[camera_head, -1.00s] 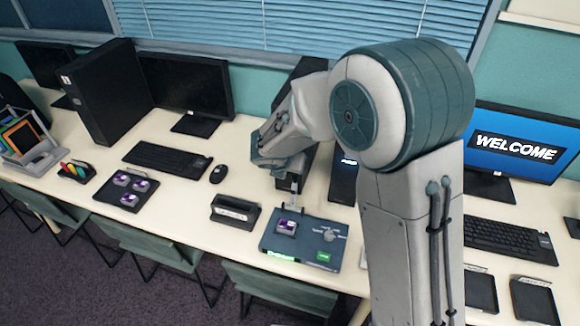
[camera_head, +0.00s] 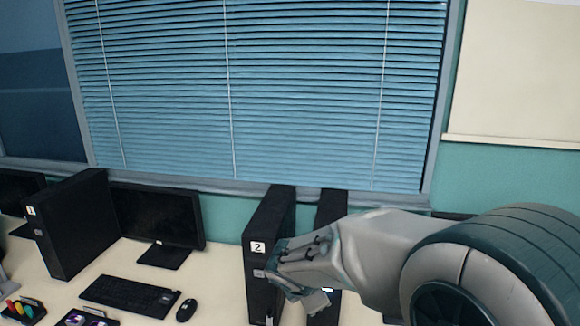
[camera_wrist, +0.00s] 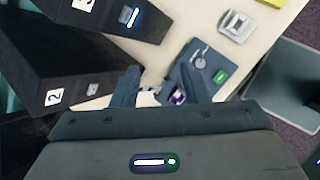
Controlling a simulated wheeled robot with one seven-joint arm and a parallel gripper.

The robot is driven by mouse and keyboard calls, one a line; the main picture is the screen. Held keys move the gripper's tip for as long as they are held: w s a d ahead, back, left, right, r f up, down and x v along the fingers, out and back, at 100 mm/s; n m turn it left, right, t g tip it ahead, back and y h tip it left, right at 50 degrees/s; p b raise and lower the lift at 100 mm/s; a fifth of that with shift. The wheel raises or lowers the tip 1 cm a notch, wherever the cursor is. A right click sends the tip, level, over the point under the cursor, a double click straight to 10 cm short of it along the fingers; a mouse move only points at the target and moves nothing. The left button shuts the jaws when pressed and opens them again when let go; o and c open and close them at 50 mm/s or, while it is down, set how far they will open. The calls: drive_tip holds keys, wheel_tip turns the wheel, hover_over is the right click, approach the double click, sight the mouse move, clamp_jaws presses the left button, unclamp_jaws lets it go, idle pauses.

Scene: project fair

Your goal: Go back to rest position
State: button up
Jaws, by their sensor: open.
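My gripper (camera_wrist: 158,88) is open in the wrist view, its two fingers apart with nothing seen between them but the table top. In the head view my gripper (camera_head: 300,298) hangs in front of the black tower marked 2 (camera_head: 258,248), at the end of my raised arm. The blue-grey device board (camera_wrist: 205,66) with a green label lies on the table beyond the fingers in the wrist view. A purple-topped piece (camera_wrist: 179,96) on it is partly hidden behind the right finger.
Tower 2 also shows close on the left in the wrist view (camera_wrist: 75,75). Another black tower (camera_head: 325,225) stands right of it. A monitor (camera_head: 155,222), keyboard (camera_head: 130,294) and mouse (camera_head: 186,310) stand left. Window blinds (camera_head: 300,90) are behind. A stool seat (camera_wrist: 283,85) is beside the table.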

drive_tip(key=s+d+r+m+g+y, duration=0.1)
drive_tip(key=s+d+m, duration=0.4)
drive_tip(key=s+m, duration=0.5)
drive_tip(key=s+d+r+m+g+y, duration=0.1)
drive_tip(key=s+d+m, duration=0.4)
drive_tip(key=s+m, duration=0.5)
wheel_tip(320, 180, up, 2)
drive_tip(key=m+y, duration=0.1)
drive_tip(key=m, duration=0.1)
drive_tip(key=shift+r+m+b, duration=0.25)
drive_tip(key=shift+m+b, duration=0.05)
drive_tip(key=shift+b, duration=0.1)
